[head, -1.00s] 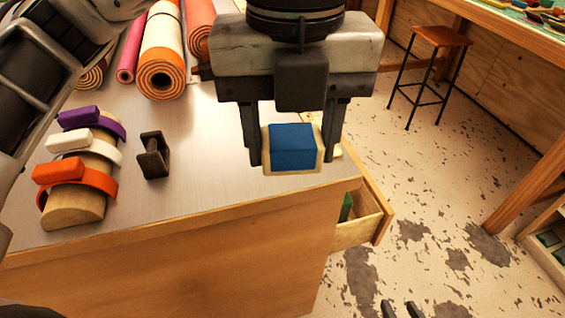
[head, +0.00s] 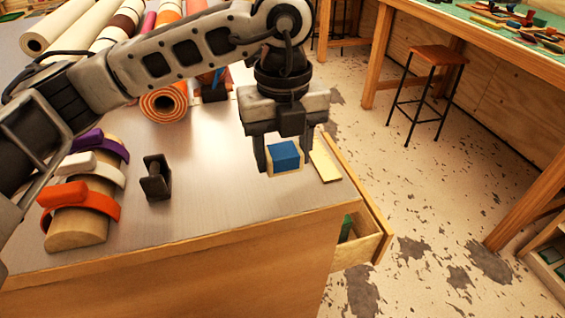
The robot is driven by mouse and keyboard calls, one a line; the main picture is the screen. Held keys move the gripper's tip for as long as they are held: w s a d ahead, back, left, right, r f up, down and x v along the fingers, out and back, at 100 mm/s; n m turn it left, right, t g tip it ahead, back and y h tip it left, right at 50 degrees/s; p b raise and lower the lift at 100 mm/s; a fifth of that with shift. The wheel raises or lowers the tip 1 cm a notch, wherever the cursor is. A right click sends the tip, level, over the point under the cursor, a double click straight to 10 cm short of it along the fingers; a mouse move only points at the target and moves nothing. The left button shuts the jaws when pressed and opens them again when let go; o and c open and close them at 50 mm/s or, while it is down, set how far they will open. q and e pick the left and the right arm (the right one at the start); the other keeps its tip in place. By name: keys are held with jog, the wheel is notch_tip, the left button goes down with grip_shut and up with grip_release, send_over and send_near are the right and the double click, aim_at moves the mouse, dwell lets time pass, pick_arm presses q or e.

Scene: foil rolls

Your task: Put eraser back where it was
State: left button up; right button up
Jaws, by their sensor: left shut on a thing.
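The eraser (head: 286,156) is a small block with a blue face and a pale, wood-coloured edge. My left gripper (head: 286,160) is shut on it, with one finger on each side. It is over the right part of the metal-topped counter (head: 215,205); I cannot tell whether the eraser touches the top. An open drawer (head: 358,240) sticks out at the counter's right side, with something green partly visible inside. My right gripper is not in view, though two dark tips show at the bottom edge in the earlier frame only.
A pale flat strip (head: 325,165) lies right of the gripper. A dark clamp-like object (head: 156,178) and a wooden stand with coloured straps (head: 80,222) are at left. Rolls (head: 165,104) lie behind. A stool (head: 432,75) stands on the floor at right.

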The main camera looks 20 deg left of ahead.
aim_at(283, 182)
pick_arm(q)
jog(key=f, duration=0.1)
jog(key=f+p, duration=0.1)
jog(key=f, duration=0.1)
jog(key=shift+w+a+f, duration=0.2)
jog(key=shift+w+f, duration=0.1)
jog(key=shift+w, duration=0.1)
jog(key=shift+f, duration=0.3)
jog(key=shift+f+b, duration=0.25)
jog(key=shift+b, duration=0.15)
jog(key=o, duration=0.9)
jog(key=shift+r, duration=0.1)
jog(key=shift+o, duration=0.2)
notch_tip(283, 182, up, 12)
jog(key=shift+r, duration=0.2)
